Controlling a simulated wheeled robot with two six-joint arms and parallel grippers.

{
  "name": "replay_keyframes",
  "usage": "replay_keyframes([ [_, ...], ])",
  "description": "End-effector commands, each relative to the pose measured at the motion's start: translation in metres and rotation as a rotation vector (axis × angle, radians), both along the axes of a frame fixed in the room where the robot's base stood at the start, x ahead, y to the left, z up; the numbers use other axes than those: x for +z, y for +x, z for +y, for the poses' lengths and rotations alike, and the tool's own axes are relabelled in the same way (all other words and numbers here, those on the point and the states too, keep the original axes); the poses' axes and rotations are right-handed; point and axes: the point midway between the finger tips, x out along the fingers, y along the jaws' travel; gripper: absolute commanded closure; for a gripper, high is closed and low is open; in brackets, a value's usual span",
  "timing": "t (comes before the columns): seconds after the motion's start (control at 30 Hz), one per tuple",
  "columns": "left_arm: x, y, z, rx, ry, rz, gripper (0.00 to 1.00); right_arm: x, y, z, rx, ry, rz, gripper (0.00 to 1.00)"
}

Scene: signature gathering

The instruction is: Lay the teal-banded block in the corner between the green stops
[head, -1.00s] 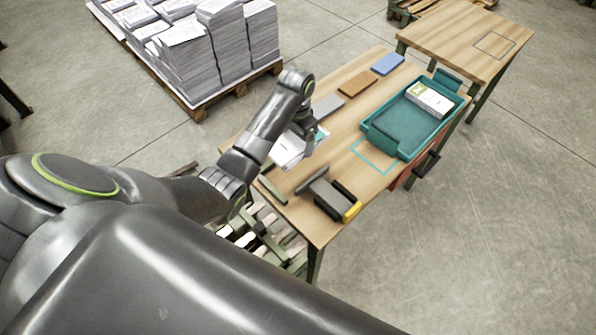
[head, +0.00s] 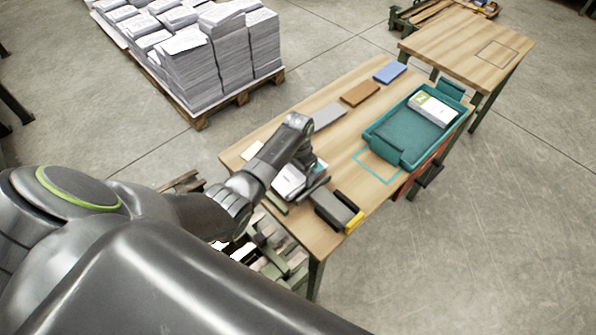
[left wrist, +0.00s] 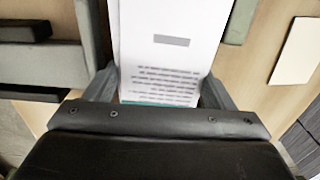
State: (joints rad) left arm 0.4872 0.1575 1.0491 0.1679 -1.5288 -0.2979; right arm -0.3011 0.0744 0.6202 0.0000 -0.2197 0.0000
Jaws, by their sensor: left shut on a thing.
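The teal-banded block is a white printed stack (head: 289,180). In the left wrist view the block (left wrist: 170,50) shows grey text lines and a teal strip at its near end. My left gripper (left wrist: 158,92) is shut on it, one finger on each side. In the head view my left gripper (head: 304,165) is low over the near part of the table. One green stop (head: 277,204) lies by the near table edge, close to the block. Whether the block touches the stops or the table is unclear.
A dark device with a yellow end (head: 338,210) stands just right of the block. A teal tray (head: 432,138) holds a white stack. Grey, brown and blue (head: 390,72) pads line the far edge. A teal outline (head: 377,166) on the table (head: 345,160) is empty.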

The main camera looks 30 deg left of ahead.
Motion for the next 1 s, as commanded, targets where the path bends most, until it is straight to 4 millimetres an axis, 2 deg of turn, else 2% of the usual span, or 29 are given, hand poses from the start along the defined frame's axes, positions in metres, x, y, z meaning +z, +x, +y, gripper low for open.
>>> replay_keyframes([
  [0.4,-0.005,0.001,0.000,-0.001,-0.001,-0.002,0.57,-0.002,-0.001,-0.003,0.001,-0.003,0.001,0.64],
  [0.43,-0.005,0.000,0.000,-0.001,0.000,-0.001,0.19,-0.001,-0.001,-0.003,0.001,-0.004,0.001,0.64],
  [0.47,-0.005,0.000,0.000,-0.001,0.000,-0.001,0.15,-0.001,-0.001,-0.004,0.001,-0.004,0.001,0.64],
  [0.77,-0.003,0.000,0.000,0.000,0.000,-0.001,0.14,0.000,-0.001,-0.006,0.002,-0.007,0.002,0.64],
  [0.87,0.003,0.001,0.000,-0.001,-0.001,-0.002,0.14,0.001,0.000,-0.006,0.002,-0.007,0.002,0.64],
  [1.0,0.021,0.001,0.000,-0.001,0.000,-0.004,0.14,0.004,0.000,-0.006,0.002,-0.007,0.002,0.64],
])
